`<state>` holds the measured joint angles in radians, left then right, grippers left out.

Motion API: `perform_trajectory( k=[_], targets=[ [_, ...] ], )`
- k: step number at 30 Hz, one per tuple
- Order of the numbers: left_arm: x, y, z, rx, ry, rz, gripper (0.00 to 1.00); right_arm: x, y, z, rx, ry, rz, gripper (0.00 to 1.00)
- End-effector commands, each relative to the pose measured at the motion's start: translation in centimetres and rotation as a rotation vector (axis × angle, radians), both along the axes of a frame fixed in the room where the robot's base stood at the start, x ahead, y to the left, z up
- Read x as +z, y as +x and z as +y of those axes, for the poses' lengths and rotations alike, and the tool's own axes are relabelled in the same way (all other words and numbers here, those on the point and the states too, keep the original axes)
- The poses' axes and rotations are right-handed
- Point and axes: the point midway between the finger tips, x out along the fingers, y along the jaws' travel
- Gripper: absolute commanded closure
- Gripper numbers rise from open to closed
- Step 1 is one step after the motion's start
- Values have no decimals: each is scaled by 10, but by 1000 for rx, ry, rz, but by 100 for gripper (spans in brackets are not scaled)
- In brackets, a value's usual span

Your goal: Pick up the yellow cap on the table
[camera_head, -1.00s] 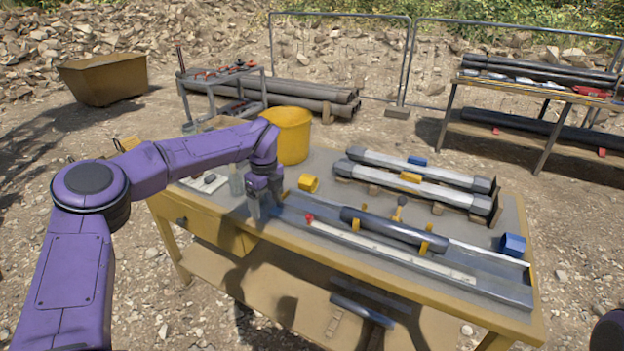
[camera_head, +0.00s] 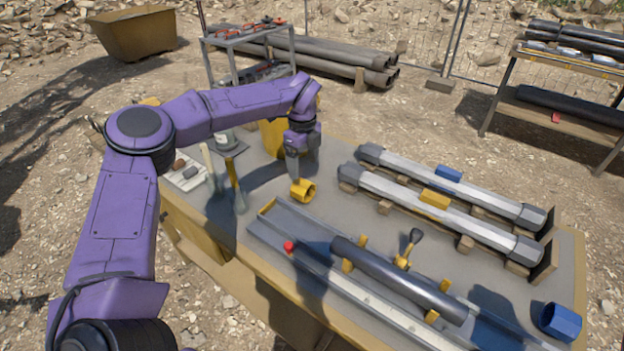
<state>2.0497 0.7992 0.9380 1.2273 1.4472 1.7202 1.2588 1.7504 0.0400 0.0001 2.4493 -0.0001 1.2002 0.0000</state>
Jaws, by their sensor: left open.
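The yellow cap (camera_head: 303,191) is a short, hollow ring on the grey top of the table (camera_head: 260,174), near the upper end of the metal channel. My left gripper (camera_head: 293,176) points down just above and slightly left of the cap, very close to it. It is open and I see nothing held in it. I cannot tell whether a fingertip touches the cap. My right gripper is not in view.
Two grey tubes (camera_head: 400,195) lie on wooden blocks to the right. A blue cap (camera_head: 560,321) is at the right end. A yellow bucket (camera_head: 272,138) stands behind my left arm.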

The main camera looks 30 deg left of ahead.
Motion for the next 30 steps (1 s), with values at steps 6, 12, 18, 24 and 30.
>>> perform_trajectory(
  k=[6,12,18,24,30],
  targets=[
    [-38,-2,1,1,-1,6,23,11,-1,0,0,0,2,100],
    [-64,0,0,1,0,9,23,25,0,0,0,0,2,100],
    [-97,2,0,2,0,5,23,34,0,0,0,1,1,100],
    [-102,2,0,3,0,3,23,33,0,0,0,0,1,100],
    [-102,2,0,2,0,3,62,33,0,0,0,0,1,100]
  ],
)
